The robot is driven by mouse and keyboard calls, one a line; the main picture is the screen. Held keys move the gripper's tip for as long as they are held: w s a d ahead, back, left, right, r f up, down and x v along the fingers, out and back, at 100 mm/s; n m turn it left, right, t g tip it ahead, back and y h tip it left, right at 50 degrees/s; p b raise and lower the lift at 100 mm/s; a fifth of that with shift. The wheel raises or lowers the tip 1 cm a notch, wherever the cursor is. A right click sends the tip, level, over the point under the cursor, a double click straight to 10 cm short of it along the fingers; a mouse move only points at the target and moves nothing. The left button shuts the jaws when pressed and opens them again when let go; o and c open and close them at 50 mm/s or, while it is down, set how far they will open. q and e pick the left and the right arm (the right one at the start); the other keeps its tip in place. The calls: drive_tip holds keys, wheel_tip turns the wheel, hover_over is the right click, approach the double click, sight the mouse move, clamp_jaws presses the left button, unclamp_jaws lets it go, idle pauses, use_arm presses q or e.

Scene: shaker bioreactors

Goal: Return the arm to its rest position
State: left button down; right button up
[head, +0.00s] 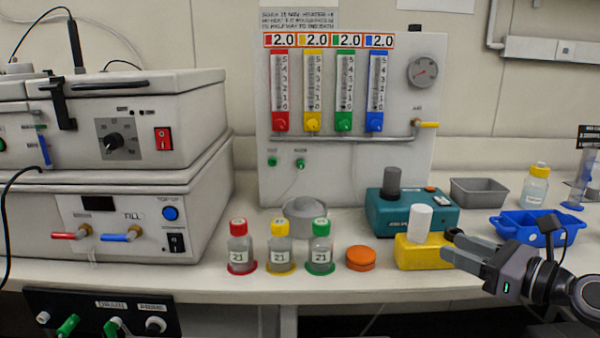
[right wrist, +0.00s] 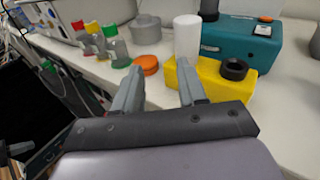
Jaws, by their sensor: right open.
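My right gripper (head: 447,246) is at the right of the bench in the head view. Its fingers are open and empty, in front of the yellow block (head: 415,254). In the right wrist view the two fingers (right wrist: 158,75) are spread, with the yellow block just beyond the right finger. I cannot tell whether the gripper touches the block.
Three bottles with red (head: 238,246), yellow (head: 280,247) and green (head: 320,246) caps stand mid-bench beside an orange disc (head: 361,258). A teal device (head: 390,212) is behind the yellow block. A blue tray (head: 510,224) lies behind my right arm. The shaker stack (head: 110,200) fills the left.

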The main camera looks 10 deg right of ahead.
drive_tip(key=s+a+f+m+h+p, duration=0.15)
drive_tip(key=s+a+f+m, duration=0.25)
drive_tip(key=f+m, duration=0.65)
drive_tip(key=s+a+f+m+h+p, duration=0.15)
drive_tip(key=s+a+f+m, duration=0.25)
drive_tip(key=f+m, duration=0.7)
drive_tip(key=s+a+f+m+g+h, duration=0.1)
drive_tip(key=s+a+f+m+g, duration=0.1)
drive_tip(key=s+f+m, duration=0.2)
drive_tip(key=s+a+f+m+g+h, duration=0.2)
drive_tip(key=s+f+m, duration=0.3)
drive_tip(key=s+m, duration=0.5)
drive_tip(key=a+m, duration=0.1)
drive_tip(key=m, duration=0.4)
drive_tip(key=shift+s+a+p, duration=0.3)
drive_tip(key=shift+a+p, duration=0.05)
